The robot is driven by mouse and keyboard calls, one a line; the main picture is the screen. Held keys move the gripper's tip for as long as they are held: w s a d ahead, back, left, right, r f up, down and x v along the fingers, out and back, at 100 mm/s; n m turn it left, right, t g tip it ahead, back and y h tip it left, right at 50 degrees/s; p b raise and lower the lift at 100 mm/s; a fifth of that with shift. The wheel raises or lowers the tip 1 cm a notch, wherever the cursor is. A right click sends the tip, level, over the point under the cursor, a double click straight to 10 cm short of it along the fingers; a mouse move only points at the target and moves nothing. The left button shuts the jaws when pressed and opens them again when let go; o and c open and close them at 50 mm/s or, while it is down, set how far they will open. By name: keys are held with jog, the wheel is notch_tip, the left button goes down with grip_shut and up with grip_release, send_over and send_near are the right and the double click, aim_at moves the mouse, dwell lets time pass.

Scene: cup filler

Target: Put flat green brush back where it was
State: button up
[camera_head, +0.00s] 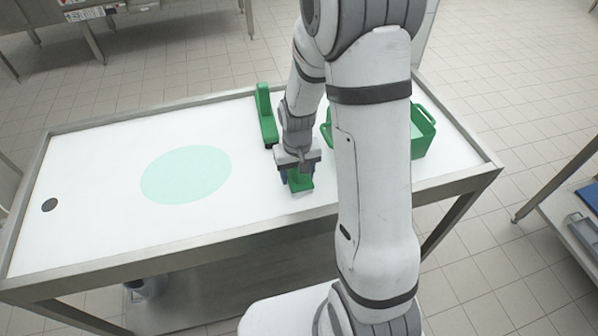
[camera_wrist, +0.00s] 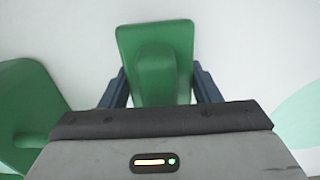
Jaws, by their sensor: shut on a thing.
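My gripper (camera_head: 298,172) is over the near part of the white table top and shut on the flat green brush (camera_head: 301,183). In the wrist view the brush (camera_wrist: 155,60) shows as a green plate with a raised rounded grip between the dark fingers of my gripper (camera_wrist: 160,88). I cannot tell whether the brush touches the table or hangs just above it. The gripper hides part of it.
A green tub (camera_head: 425,130) is at the right, partly hidden by my arm. The pale green circle (camera_head: 187,175) is bare; a black disc (camera_head: 49,205) lies far left.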

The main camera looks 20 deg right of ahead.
jog(key=shift+f, duration=0.25)
jog(key=o, duration=1)
jog(key=shift+r, duration=0.1)
jog(key=shift+o, duration=0.2)
notch_tip(320, 180, up, 12)
jog(key=shift+r, duration=0.15)
jog(key=s+r+t, duration=0.1)
jog(key=s+r, duration=0.3)
jog(key=s, duration=0.4)
jog(key=s+r+t, duration=0.1)
jog(key=s+r, duration=0.4)
jog(key=s, duration=0.2)
jog(key=shift+s+d+t, duration=0.2)
jog(key=shift+s+t, duration=0.15)
jog(key=shift+t, duration=0.05)
